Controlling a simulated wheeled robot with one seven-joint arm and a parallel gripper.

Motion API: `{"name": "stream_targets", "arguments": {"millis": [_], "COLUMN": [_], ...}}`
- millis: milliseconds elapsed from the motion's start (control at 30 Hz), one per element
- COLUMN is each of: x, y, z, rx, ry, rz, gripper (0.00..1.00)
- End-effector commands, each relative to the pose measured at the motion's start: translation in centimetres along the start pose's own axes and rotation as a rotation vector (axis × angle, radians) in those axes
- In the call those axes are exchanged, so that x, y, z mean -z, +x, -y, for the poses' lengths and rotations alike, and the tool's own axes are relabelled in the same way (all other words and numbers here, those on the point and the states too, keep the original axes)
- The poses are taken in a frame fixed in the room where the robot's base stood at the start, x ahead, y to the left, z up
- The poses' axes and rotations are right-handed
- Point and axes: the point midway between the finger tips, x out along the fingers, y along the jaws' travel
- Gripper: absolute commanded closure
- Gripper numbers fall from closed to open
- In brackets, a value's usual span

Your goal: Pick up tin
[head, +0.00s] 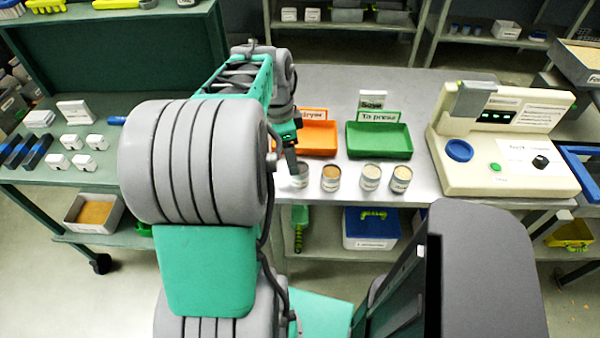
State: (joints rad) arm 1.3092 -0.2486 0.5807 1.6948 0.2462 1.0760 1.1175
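Several small open-topped tins stand in a row near the front edge of the grey metal table (440,198). From left to right there is a leftmost tin (300,180), a tin with brown contents (330,183), a tin with pale contents (371,180) and a rightmost tin with tan contents (400,182). My gripper (293,167) points down at the leftmost tin, and its visible finger overlaps that tin's rim. The other finger is hidden, so I cannot tell whether it touches or grips the tin.
Behind the tins lie an orange tray (318,140) and a green tray (380,142) with label signs. A cream machine (480,178) with a blue dial stands at the right. A green cart (28,178) with white boxes is at the left. My arm hides the table's left part.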

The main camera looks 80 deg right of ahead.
Motion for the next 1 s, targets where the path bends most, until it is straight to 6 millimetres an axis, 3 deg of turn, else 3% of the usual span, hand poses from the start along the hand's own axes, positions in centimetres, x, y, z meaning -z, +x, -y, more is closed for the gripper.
{"name": "stream_targets", "arguments": {"millis": [100, 533, 767, 1000], "x": [1.8, 1.9, 1.9, 1.8], "y": [1.0, 7.6, 8.1, 8.1], "z": [-0.3, -0.4, -0.3, -0.3], "rx": [-0.011, -0.011, -0.007, -0.008], "ry": [0.084, 0.080, 0.079, 0.079], "rz": [-0.002, -0.001, -0.002, -0.002], "gripper": [0.24, 0.24, 0.24, 0.42]}}
